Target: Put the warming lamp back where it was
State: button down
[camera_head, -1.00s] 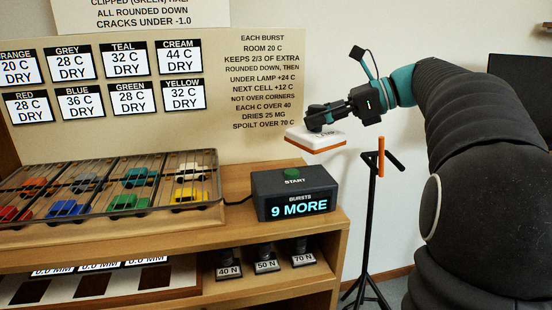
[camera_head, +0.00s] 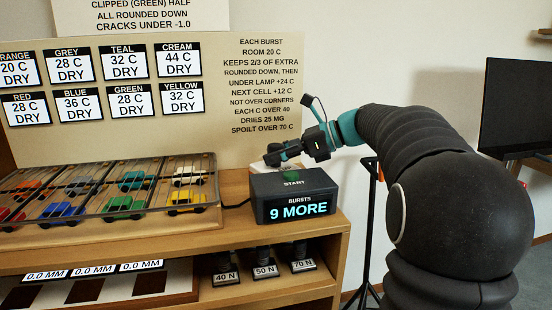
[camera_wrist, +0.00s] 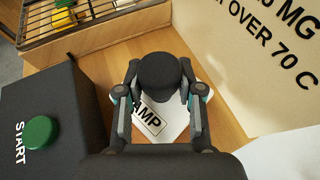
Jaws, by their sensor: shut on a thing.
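The warming lamp (camera_wrist: 150,119) is a white slab lettered "AMP" in the wrist view, with a round black knob on top. In the head view a pale part of the lamp (camera_head: 262,164) shows behind the start box; the rest is hidden. My gripper (camera_wrist: 160,76) has its two fingers closed on either side of the knob. In the head view my gripper (camera_head: 274,155) is just above and behind the box. The lamp is over the wooden shelf top, between the box and the sign board; I cannot tell whether it touches the wood.
The black start box (camera_head: 291,196) with a green button reads "9 MORE". A wire-topped rack (camera_head: 103,217) of several coloured toy cars stands to its left. The sign board (camera_head: 262,60) rises behind. A thin black stand (camera_head: 369,215) is at the right, partly behind my arm.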

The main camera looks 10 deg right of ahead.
jog(key=shift+f, duration=0.25)
jog(key=c, duration=0.7)
grip_release()
jog(key=shift+c, duration=0.2)
jog(key=shift+r, duration=0.2)
jog(key=p+v, duration=0.2)
jog(key=v, duration=1)
